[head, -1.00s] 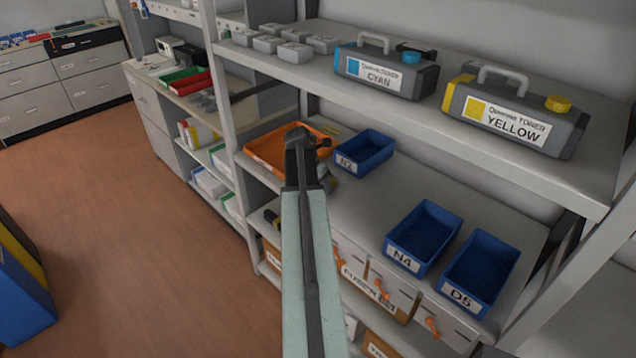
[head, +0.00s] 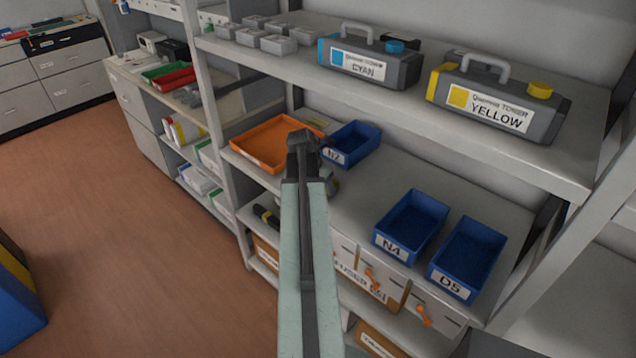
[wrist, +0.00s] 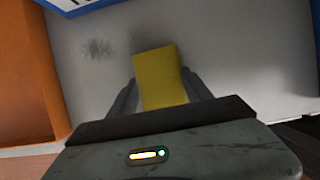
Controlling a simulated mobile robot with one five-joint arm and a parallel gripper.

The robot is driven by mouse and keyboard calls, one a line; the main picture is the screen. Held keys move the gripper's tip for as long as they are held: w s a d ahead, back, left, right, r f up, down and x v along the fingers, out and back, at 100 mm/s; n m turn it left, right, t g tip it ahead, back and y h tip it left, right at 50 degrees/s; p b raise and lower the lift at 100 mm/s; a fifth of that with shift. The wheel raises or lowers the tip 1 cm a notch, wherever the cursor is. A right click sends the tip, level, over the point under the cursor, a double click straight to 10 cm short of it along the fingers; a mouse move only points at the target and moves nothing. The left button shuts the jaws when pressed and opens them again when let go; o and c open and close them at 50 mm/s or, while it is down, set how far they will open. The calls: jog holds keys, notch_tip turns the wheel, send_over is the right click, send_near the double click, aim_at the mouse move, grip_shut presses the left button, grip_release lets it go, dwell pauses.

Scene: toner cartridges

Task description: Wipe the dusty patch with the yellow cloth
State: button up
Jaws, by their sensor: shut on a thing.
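The yellow cloth (wrist: 160,77) is between the fingers of my gripper (wrist: 161,88) in the wrist view, and the gripper is shut on it. The dusty patch (wrist: 97,49) is a small dark grey smudge on the pale shelf, up and to the left of the cloth. The cloth lies apart from the patch in the picture. A soft dark shade shows on the shelf just beyond the cloth. I cannot tell whether the cloth touches the shelf. In the head view my arm's dark end hides the cloth and the patch.
An orange tray (head: 243,147) stands left of my gripper on the middle shelf, and blue bin N2 (head: 357,154) stands just right. Blue bins N4 (head: 391,246) and D5 (head: 449,284) stand nearer. The upper shelf (head: 420,108) bears cyan and yellow toner cartridges.

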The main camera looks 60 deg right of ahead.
jog(key=shift+s+d, duration=0.2)
jog(key=shift+d, duration=0.55)
jog(key=shift+s+d, duration=0.2)
jog(key=shift+d, duration=0.55)
jog(key=shift+w+d, duration=0.3)
jog(key=shift+w, duration=0.85)
jog(key=shift+w+d, duration=0.25)
jog(key=shift+w, duration=0.85)
jog(key=shift+w+d, duration=0.3)
jog(key=shift+w, duration=0.85)
jog(key=shift+w+d, duration=0.2)
jog(key=shift+w, duration=0.6)
jog(key=shift+w+d, duration=0.2)
jog(key=shift+w, duration=0.6)
jog(key=shift+w, duration=0.1)
